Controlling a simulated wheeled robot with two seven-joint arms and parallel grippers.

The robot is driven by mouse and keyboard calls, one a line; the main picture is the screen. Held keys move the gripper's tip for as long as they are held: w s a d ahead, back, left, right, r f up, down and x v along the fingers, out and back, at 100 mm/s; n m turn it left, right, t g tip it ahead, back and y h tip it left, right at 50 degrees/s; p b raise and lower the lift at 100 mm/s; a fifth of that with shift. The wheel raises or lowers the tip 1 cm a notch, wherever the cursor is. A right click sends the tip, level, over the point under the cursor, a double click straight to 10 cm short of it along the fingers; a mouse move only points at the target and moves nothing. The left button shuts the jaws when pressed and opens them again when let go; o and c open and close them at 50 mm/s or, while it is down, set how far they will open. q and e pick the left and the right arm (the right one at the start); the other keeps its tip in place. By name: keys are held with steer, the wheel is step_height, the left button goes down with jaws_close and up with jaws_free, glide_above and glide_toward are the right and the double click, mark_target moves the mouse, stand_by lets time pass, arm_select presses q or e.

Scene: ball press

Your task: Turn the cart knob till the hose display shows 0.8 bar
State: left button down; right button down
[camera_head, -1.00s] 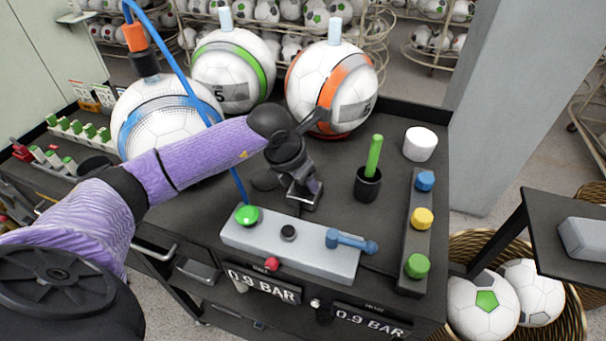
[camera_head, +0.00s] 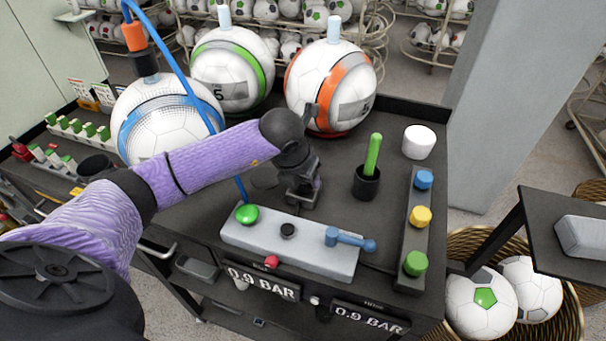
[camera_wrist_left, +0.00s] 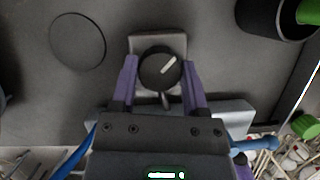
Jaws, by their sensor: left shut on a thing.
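The cart knob (camera_wrist_left: 158,66) is round and black with a white pointer line, on a square grey base (camera_wrist_left: 143,43). In the left wrist view the line points up and to the right. My left gripper (camera_wrist_left: 160,75) is shut on the knob, one purple finger on each side. In the head view my left gripper (camera_head: 302,190) is over the cart top and hides the knob. Two displays on the cart front, a left one (camera_head: 262,283) and a right one (camera_head: 370,319), both read 0.9 BAR. Their small labels are too blurred to read. My right gripper is not in view.
A grey panel (camera_head: 290,262) with a green button (camera_head: 246,214) and a blue lever (camera_head: 350,240) lies in front of the gripper. A black cup (camera_head: 366,184) with a green stick and a three-button strip (camera_head: 408,250) stand right. Balls (camera_head: 330,85) stand behind.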

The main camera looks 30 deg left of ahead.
arm_select(q)
steer(key=shift+c, duration=0.5)
jaws_free()
steer(key=v, duration=1)
steer(key=shift+p, duration=0.45)
